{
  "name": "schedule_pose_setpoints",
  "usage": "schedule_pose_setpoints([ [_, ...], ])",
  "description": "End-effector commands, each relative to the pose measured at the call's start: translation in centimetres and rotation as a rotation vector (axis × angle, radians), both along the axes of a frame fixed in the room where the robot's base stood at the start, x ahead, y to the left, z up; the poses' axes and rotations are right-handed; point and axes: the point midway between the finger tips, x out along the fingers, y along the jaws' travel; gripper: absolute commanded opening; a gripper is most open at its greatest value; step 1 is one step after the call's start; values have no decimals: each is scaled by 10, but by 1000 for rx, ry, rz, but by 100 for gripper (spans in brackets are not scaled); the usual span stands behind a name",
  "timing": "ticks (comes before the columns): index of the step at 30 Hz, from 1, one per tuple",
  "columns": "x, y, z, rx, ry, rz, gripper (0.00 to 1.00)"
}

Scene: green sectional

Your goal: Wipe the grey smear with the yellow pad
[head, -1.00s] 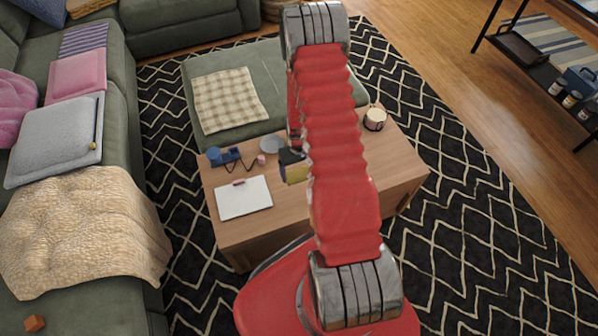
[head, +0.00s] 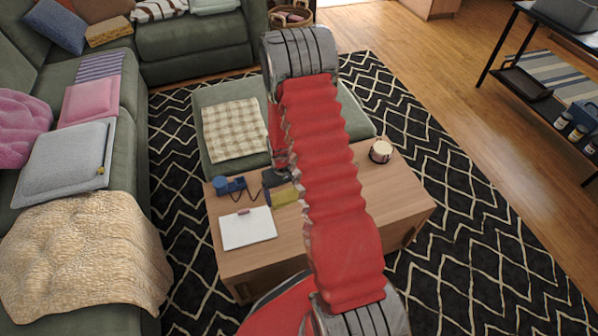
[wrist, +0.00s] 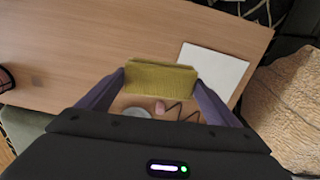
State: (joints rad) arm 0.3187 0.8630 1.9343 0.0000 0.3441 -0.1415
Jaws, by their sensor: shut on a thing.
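My gripper (head: 283,191) is shut on the yellow pad (head: 288,197), above the wooden coffee table (head: 330,228). In the wrist view the pad (wrist: 160,77) sits crosswise between two purple fingers. I cannot tell whether the pad touches the table.
A white notepad (head: 248,229) lies left of the pad, and a blue object with a dark cord (head: 228,185) behind it. A candle-like cup (head: 381,151) stands at the table's right. A green ottoman (head: 210,100) with a checked cloth borders the table. The table's front is mostly clear.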

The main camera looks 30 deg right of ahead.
Motion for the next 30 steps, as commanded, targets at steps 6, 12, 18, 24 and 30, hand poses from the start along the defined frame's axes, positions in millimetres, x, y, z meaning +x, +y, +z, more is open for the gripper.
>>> schedule_pose_setpoints([
  [6, 20, 47, 42, -1, -4, 58, 67],
  [12, 30, 90, 79, -1, -4, 107, 67],
  [18, 33, 132, 113, 0, -2, 151, 67],
  [24, 32, 155, 132, 0, 0, 175, 67],
  [30, 32, 158, 134, 0, 0, 177, 67],
])
